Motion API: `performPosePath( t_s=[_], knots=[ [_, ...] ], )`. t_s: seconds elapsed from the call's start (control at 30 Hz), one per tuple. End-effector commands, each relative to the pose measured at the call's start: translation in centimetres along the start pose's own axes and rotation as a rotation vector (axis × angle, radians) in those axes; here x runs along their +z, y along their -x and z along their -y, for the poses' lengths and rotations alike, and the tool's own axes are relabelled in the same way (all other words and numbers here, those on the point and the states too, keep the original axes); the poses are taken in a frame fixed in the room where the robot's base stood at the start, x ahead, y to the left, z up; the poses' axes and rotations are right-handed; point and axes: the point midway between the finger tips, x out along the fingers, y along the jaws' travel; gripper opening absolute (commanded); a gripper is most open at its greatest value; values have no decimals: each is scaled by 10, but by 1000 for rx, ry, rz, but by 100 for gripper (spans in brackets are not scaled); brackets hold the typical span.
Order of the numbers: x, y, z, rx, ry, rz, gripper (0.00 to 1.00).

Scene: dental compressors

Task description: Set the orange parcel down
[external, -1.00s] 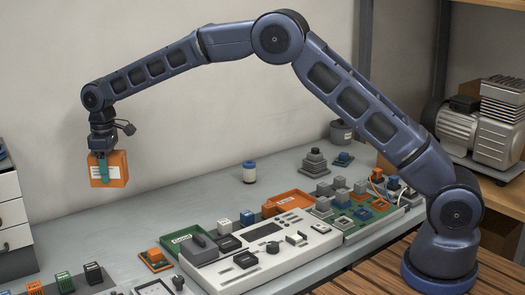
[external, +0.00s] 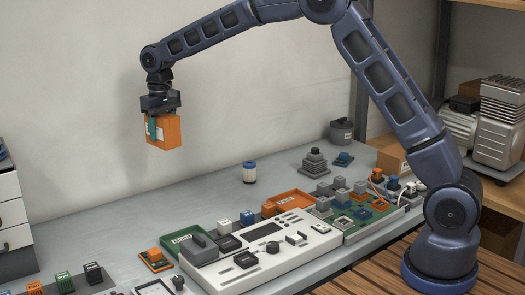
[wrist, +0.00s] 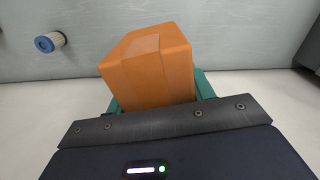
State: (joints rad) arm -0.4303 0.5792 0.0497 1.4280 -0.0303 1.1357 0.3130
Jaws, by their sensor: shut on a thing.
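The parcel hides most of the fingers there.
A white panel (external: 262,250), orange tray (external: 289,202) and green board (external: 362,224) fill the front right. The bench's back left is clear.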

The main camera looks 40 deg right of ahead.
Motion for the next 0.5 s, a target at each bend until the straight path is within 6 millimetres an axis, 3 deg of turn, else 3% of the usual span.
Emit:
performPosePath(
  t_s=[0.1, 0.27, 0.5],
  knots=[
    [8, 0, -25, 0, -108, 0, 25],
    [13, -7, -37, 0, -169, 1, 25],
    [14, -53, -38, 0, -173, 2, 25]
  ],
)
